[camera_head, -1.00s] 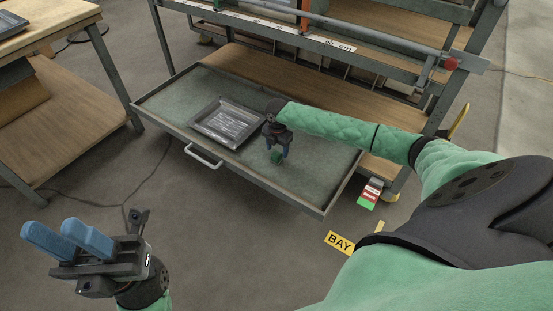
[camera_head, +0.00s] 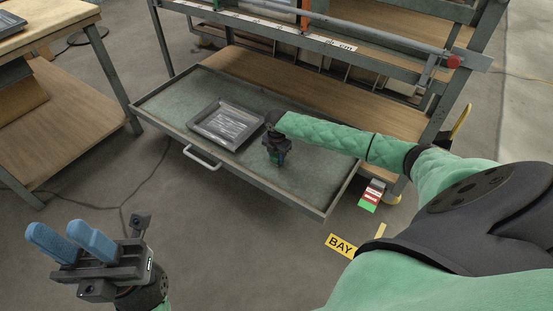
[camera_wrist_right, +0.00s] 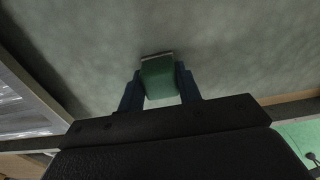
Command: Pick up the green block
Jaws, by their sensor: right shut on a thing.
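The green block (camera_wrist_right: 159,80) is between the two blue fingers of my right gripper (camera_wrist_right: 160,88) in the right wrist view. The fingers are shut on its sides. In the head view my right gripper (camera_head: 278,160) points down at the open drawer (camera_head: 310,185), and the block is mostly hidden by the fingers. I cannot tell whether the block still touches the drawer floor. My left gripper (camera_head: 72,240) is at the lower left, well away from the drawer, with its two blue fingers apart and nothing between them.
A grey tray (camera_head: 226,124) lies in the drawer left of my right gripper. The drawer has low metal walls and a front handle (camera_head: 203,158). The rack's bars (camera_head: 330,45) cross above the back. A wooden table (camera_head: 60,140) stands at the left.

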